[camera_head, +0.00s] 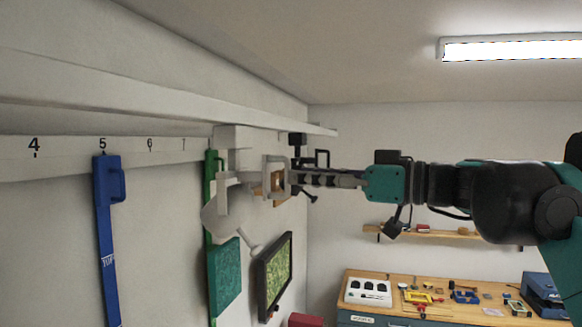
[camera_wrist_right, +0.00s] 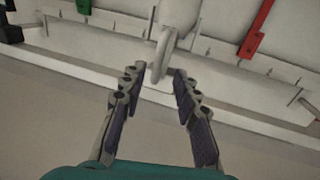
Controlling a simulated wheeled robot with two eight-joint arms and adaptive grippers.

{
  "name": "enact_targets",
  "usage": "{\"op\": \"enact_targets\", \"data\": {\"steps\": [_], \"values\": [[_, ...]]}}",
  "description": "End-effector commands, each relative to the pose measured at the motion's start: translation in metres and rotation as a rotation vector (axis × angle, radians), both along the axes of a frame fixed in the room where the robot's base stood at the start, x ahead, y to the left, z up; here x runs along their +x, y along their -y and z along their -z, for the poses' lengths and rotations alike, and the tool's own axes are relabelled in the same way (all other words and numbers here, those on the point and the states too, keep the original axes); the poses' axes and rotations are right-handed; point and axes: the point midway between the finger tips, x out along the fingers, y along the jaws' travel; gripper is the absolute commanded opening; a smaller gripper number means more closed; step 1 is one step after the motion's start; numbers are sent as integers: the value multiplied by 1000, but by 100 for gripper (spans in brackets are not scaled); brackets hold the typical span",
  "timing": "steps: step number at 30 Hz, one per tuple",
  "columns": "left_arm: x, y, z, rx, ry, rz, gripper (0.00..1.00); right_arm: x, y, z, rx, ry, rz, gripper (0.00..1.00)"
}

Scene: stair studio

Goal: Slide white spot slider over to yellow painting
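The white spot slider (camera_head: 230,136) hangs from the long white rail, with its white lamp head (camera_head: 222,214) below and a looped handle (camera_head: 270,168) on its right side. My right gripper (camera_head: 292,178) reaches in from the right at handle height. In the right wrist view my right gripper (camera_wrist_right: 158,78) is open, with the white handle (camera_wrist_right: 161,56) between or just beyond its fingertips; contact cannot be told. A black-framed yellow-green painting (camera_head: 275,272) hangs on the left wall, below and right of the slider. My left gripper is not in view.
A numbered strip (camera_head: 70,146) runs under the rail. A blue bar (camera_head: 107,235) and a green bar (camera_head: 210,165) hang from it. A black fixture (camera_head: 298,140) is near the rail's far end. A workbench (camera_head: 400,283) stands at the back.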

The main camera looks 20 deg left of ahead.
Motion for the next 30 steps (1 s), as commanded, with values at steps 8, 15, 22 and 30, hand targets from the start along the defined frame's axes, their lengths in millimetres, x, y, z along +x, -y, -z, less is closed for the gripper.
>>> {"op": "enact_targets", "data": {"steps": [8,15,22,30], "values": [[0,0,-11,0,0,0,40,9,-39,-1,-1,-1,-1,31],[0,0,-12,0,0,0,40,11,-46,0,-1,-2,2,31],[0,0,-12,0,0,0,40,11,-46,0,-1,-2,2,4],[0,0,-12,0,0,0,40,11,-45,0,-1,-2,2,0]]}}
